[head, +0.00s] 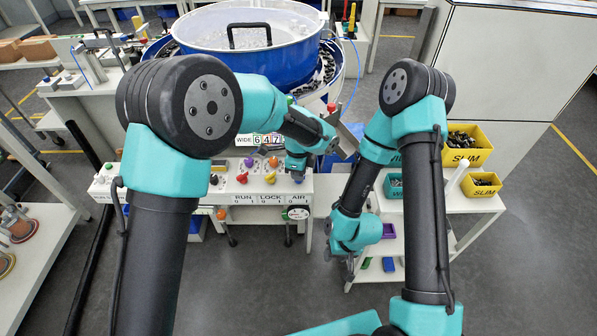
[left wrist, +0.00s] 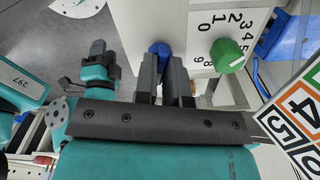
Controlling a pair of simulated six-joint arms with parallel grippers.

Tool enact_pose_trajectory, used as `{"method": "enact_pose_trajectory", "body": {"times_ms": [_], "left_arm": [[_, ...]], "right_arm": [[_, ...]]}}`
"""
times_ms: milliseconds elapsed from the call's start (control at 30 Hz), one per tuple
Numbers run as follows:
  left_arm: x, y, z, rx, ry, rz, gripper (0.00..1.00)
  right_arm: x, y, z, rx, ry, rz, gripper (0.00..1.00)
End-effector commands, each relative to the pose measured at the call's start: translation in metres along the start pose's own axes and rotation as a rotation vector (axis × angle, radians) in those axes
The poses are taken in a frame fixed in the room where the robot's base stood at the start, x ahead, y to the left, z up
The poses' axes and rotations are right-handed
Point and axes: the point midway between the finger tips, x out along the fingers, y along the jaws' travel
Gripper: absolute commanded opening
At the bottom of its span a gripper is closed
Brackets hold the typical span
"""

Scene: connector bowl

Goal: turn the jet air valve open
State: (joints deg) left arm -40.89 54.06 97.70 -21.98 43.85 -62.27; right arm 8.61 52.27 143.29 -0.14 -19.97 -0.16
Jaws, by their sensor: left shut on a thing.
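My left gripper (head: 296,176) is at the right end of the white control panel, above the AIR label; its fingertips are hard to make out in the head view. In the left wrist view its dark fingers (left wrist: 168,74) are shut on a blue knob (left wrist: 160,48), partly hidden by them. I take this knob to be the jet air valve; its turn angle cannot be read. A green knob (left wrist: 228,55) with a numbered dial sits beside it, apart from the fingers. My right gripper (head: 350,264) hangs in front of the right-hand shelf, its jaw gap unclear.
The panel (head: 205,187) also carries red (head: 242,178), yellow (head: 271,178) and purple (head: 249,161) knobs. A large blue bowl feeder (head: 195,50) stands behind. Yellow bins (head: 466,156) are on the right. Grey floor in front is free.

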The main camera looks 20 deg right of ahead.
Motion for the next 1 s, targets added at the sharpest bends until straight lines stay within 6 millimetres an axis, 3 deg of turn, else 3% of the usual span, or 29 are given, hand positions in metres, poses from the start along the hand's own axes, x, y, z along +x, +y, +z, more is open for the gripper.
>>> {"method": "enact_pose_trajectory", "body": {"times_ms": [500, 1000], "left_arm": [[-0.0007, -0.0003, -0.0001, 0.417, 0.0, -0.002, 0.0], [-0.0008, -0.0003, -0.0001, 0.517, 0.0, -0.002, 0.0]], "right_arm": [[0.0, 0.0, 0.0, 0.0, 0.0, 0.0, 0.43], [0.0, 0.0, 0.0, 0.0, 0.0, 0.0, 0.43]]}}
